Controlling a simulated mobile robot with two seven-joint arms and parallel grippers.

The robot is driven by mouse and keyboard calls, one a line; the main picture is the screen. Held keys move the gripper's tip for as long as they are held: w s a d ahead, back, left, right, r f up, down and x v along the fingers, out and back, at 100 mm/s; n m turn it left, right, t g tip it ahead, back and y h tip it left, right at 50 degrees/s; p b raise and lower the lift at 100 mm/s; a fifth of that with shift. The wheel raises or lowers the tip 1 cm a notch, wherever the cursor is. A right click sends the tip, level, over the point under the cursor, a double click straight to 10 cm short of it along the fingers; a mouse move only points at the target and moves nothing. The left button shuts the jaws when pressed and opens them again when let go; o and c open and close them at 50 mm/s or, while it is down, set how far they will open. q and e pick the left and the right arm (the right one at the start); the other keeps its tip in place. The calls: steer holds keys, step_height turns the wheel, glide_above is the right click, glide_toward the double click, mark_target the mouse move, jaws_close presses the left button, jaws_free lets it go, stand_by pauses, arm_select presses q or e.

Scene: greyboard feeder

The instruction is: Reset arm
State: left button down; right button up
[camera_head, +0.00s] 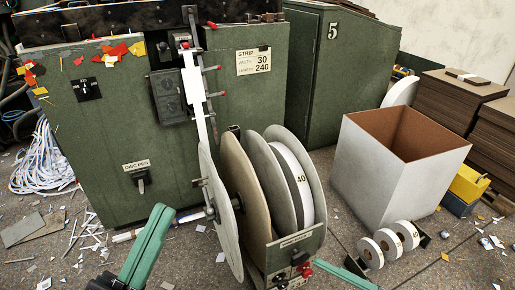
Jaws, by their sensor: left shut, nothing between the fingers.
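My left gripper (161,211) reaches in from the bottom left as a teal green shape with a dark base. Its fingers are together, with nothing between them. It is in front of the green machine cabinet (105,130) and left of the large reel discs (240,165); I see no contact with either. A thin teal bar (345,274) at the bottom edge, right of the reel stand, seems part of my right gripper; its jaws cannot be made out.
The reel stand (297,250) with red knobs is close in front. A white open box (372,175) stands right, with small numbered rolls (388,243) before it. Brown board stacks (455,105) stand behind. White strips (42,160) and scraps litter the floor at left.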

step_height(320, 180, up, 6)
steer(key=s+a+n+y, duration=0.1)
steer(key=s+a+n, duration=0.1)
steer(key=s+n, duration=0.15)
steer(key=w+d+r+m+t+h+p, duration=0.5)
steer(key=w+r+m+t+h+p, duration=0.5)
steer(key=m+p, duration=0.4)
arm_select(q)
steer(key=w+a+f+n+g+y+p, duration=0.2)
steer(key=w+a+n+g+y+p, duration=0.3)
steer(key=n+y+p, duration=0.45)
steer(key=s+f+g+y+p, duration=0.3)
steer(key=s+g+p, duration=0.4)
steer(key=p, duration=0.9)
steer(key=shift+s+a+f+n, duration=0.3)
steer(key=shift+f+n, duration=0.15)
steer(key=shift+f, duration=0.45)
arm_select(e)
steer(key=s+d+f+m+g+h, duration=0.3)
steer(key=s+f+m+g+h, duration=0.3)
steer(key=f+g, duration=0.3)
steer(key=shift+s+d+f+g+h, duration=0.3)
steer(key=shift+s+d+g, duration=0.1)
steer(key=shift+s+g, duration=0.25)
